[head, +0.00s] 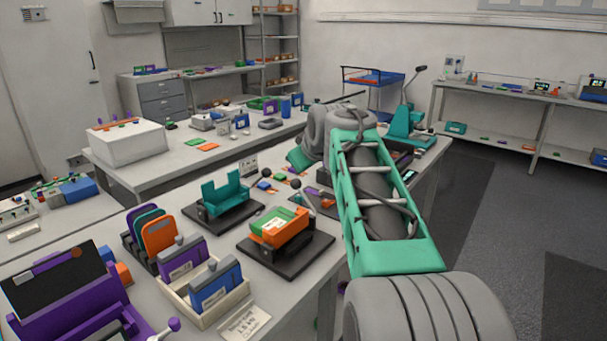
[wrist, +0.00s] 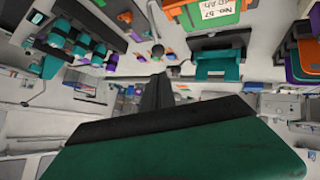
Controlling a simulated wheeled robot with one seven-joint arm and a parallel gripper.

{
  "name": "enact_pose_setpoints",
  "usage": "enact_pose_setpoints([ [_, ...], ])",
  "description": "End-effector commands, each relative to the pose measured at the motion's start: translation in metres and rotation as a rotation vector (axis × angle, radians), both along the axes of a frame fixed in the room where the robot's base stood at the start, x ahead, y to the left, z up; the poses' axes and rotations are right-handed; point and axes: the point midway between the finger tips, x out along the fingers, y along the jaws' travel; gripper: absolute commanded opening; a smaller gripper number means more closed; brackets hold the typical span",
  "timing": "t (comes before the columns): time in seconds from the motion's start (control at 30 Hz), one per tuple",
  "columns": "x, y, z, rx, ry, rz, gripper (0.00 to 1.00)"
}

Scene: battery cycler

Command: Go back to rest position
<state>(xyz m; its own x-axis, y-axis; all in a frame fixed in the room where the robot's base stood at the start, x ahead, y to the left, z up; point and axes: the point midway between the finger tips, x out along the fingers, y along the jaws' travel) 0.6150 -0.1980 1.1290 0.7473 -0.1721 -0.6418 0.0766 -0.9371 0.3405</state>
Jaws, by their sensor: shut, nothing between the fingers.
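My arm stretches out over the right side of the near bench in the head view. Its green and grey links cover part of the bench. My gripper (wrist: 157,88) shows in the wrist view as dark fingers standing close together beyond a green body, with nothing held. In the head view the fingers are hidden or too small to make out. An orange and green block with a white label (head: 277,227) sits in a black holder on the bench, apart from my gripper. A teal cradle (head: 227,193) stands behind it on a dark base.
A cream tray (head: 239,297) holds purple and blue packs at the front. A rack of coloured plates (head: 154,238) stands to its left. A teal fixture (head: 404,124) is beyond my arm. Open floor (head: 505,215) lies to the right.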

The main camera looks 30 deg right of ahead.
Motion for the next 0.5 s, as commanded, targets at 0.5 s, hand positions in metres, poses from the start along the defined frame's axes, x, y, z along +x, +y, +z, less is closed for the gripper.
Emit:
enact_pose_setpoints([
  [0.5,-0.0084,0.0001,0.0073,0.001,0.002,-0.004,0.0],
])
